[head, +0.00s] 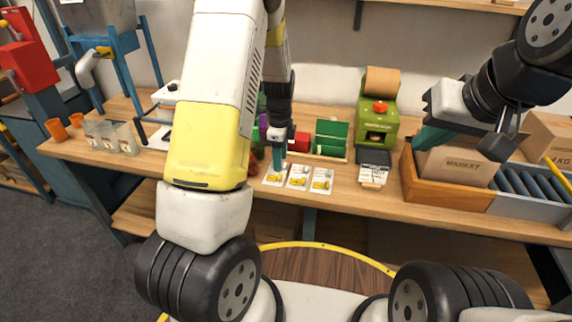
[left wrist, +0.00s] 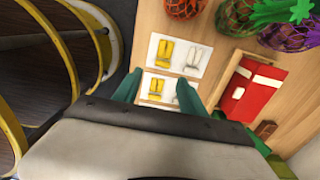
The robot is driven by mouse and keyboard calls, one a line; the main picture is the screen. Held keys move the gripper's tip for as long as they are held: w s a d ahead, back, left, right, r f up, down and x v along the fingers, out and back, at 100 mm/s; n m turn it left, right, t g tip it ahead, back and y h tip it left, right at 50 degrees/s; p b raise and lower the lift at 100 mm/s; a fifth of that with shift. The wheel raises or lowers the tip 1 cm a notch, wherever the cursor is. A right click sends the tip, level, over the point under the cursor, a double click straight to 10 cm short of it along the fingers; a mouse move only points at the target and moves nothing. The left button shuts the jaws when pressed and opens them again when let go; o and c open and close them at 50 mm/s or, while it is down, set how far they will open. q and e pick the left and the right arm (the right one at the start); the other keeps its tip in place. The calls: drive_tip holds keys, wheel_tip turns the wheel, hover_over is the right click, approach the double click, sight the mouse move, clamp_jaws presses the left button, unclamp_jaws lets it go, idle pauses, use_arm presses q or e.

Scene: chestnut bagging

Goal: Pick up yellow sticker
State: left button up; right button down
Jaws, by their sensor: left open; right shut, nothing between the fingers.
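Three white cards lie in a row on the wooden table, each with a yellow sticker: left (head: 274,181), middle (head: 297,183), right (head: 320,185). My left gripper (head: 279,165) points down at the left card and partly covers its back part. In the left wrist view my left gripper (left wrist: 157,92) is open, with one yellow sticker (left wrist: 156,86) between its teal fingers and another yellow sticker (left wrist: 165,50) on a card beyond. Contact with the card cannot be told. My right gripper (head: 430,138) is shut and empty, above the wooden crate at right.
A wooden crate (head: 462,196) holds a paper bag (head: 455,166) marked MARKET. Netted produce (left wrist: 233,16) lies near the cards. The table's front edge is close.

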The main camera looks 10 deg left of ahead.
sight(281, 179)
use_arm(q)
drive_tip(key=f, duration=0.6)
drive_tip(key=shift+w+f, duration=0.2)
drive_tip(key=shift+f, duration=0.15)
clamp_jaws()
